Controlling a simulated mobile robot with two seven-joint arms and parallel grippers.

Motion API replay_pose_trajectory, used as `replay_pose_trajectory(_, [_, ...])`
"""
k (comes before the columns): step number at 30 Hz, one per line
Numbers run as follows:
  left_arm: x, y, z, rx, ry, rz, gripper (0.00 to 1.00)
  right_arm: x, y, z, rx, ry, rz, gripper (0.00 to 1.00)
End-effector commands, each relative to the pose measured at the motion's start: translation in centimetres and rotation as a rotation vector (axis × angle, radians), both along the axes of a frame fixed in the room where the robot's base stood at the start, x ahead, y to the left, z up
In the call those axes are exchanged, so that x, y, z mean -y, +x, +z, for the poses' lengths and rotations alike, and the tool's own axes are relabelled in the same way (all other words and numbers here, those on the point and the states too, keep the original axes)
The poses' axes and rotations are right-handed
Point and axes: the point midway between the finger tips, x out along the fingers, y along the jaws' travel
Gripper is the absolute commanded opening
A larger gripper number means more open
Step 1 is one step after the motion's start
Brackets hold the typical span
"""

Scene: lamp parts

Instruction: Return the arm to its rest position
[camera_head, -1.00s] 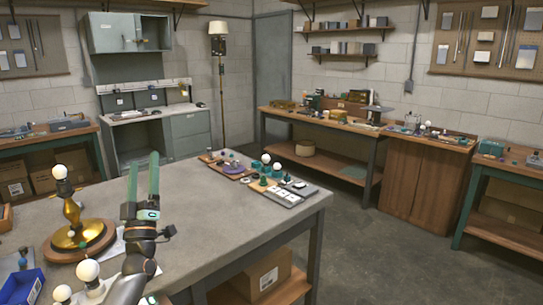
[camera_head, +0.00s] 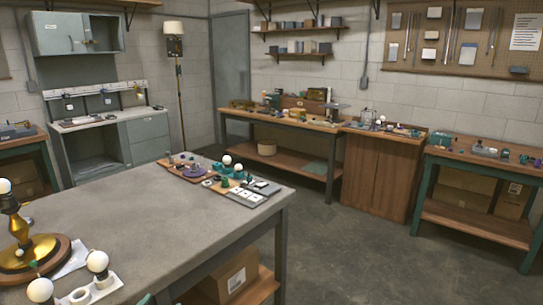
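A brass lamp body (camera_head: 18,231) stands upright on a round wooden base (camera_head: 62,247) at the left of the grey table (camera_head: 150,215). A white bulb (camera_head: 4,187) sits at its top, cut by the left edge. A small teal tip (camera_head: 147,299) shows at the bottom edge and looks like a fingertip of my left gripper. Too little of it shows to tell whether it is open or holds anything. My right gripper is not in view.
White bulbs (camera_head: 97,261) stand in a white holder (camera_head: 103,285) at the front left. A board with small parts (camera_head: 244,195) lies at the table's far right corner. The table's middle is clear. Workbenches (camera_head: 296,124) line the back wall.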

Motion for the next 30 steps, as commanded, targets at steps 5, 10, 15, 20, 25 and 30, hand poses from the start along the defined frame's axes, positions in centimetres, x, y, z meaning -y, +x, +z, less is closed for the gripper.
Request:
replay_pose_trajectory(5, [4.5,-9.7,-8.1,-0.16,-0.069,-0.049,0.87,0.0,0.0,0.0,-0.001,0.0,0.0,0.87])
replay_pose_trajectory(10, [7.9,-19.2,-12.8,-0.297,-0.14,-0.07,0.87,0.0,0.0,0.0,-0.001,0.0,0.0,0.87])
replay_pose_trajectory(15, [10.2,-26.6,-14.7,-0.4,-0.198,-0.073,0.87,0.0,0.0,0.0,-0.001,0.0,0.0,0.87])
replay_pose_trajectory(20, [11.1,-29.9,-15.1,-0.446,-0.226,-0.07,0.87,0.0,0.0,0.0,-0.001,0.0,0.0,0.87])
replay_pose_trajectory(25, [11.2,-30.5,-15.2,-0.455,-0.231,-0.069,0.87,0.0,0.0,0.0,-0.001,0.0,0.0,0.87])
replay_pose_trajectory(30, [11.2,-30.5,-15.2,-0.455,-0.23,-0.069,0.77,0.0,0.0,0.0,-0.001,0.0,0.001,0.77])
